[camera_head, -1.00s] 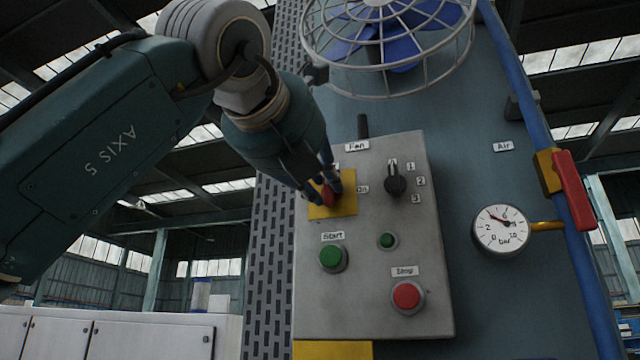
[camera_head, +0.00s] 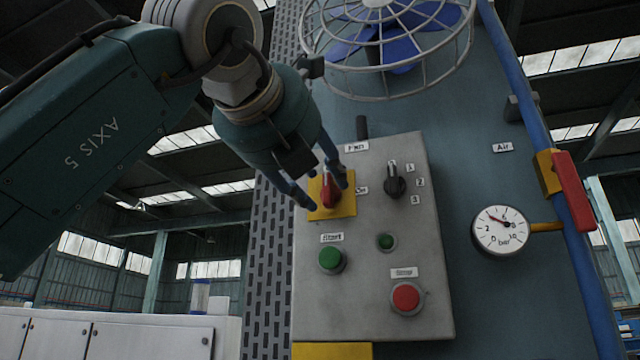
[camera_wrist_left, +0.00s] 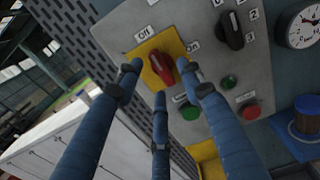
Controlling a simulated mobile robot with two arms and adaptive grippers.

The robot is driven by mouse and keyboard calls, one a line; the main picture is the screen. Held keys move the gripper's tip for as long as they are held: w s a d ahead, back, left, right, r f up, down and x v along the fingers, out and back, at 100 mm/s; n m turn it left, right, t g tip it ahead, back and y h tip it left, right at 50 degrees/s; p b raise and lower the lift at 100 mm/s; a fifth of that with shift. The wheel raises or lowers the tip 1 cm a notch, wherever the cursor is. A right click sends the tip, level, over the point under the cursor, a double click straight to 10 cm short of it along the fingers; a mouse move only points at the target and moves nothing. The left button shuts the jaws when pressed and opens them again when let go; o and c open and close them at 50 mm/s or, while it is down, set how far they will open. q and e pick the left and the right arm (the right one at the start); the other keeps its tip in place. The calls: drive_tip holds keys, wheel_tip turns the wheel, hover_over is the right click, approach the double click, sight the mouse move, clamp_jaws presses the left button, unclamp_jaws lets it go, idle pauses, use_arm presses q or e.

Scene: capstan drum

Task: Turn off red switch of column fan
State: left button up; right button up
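The red switch (camera_head: 328,189) is a red rotary knob on a yellow plate (camera_head: 346,206) at the upper left of the grey control box. In the left wrist view the red switch (camera_wrist_left: 162,68) shows between "Off" and "On" labels, its grip tilted. The blue-bladed fan (camera_head: 385,50) stands above the box behind a wire cage. My left gripper (camera_head: 322,190) is at the switch, its blue fingers spread either side of it. In the left wrist view my left gripper (camera_wrist_left: 157,82) is open, with the knob beyond and between the fingertips. My right gripper is not seen.
The grey box (camera_head: 370,250) also carries a black selector (camera_head: 395,182), a green start button (camera_head: 331,258), a small green lamp (camera_head: 386,241) and a red stop button (camera_head: 406,297). A pressure gauge (camera_head: 500,230) and a red-handled valve (camera_head: 572,190) are to the right.

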use_arm(q)
drive_tip(key=v, duration=1)
drive_tip(key=shift+s, duration=0.35)
drive_tip(key=shift+a, duration=0.1)
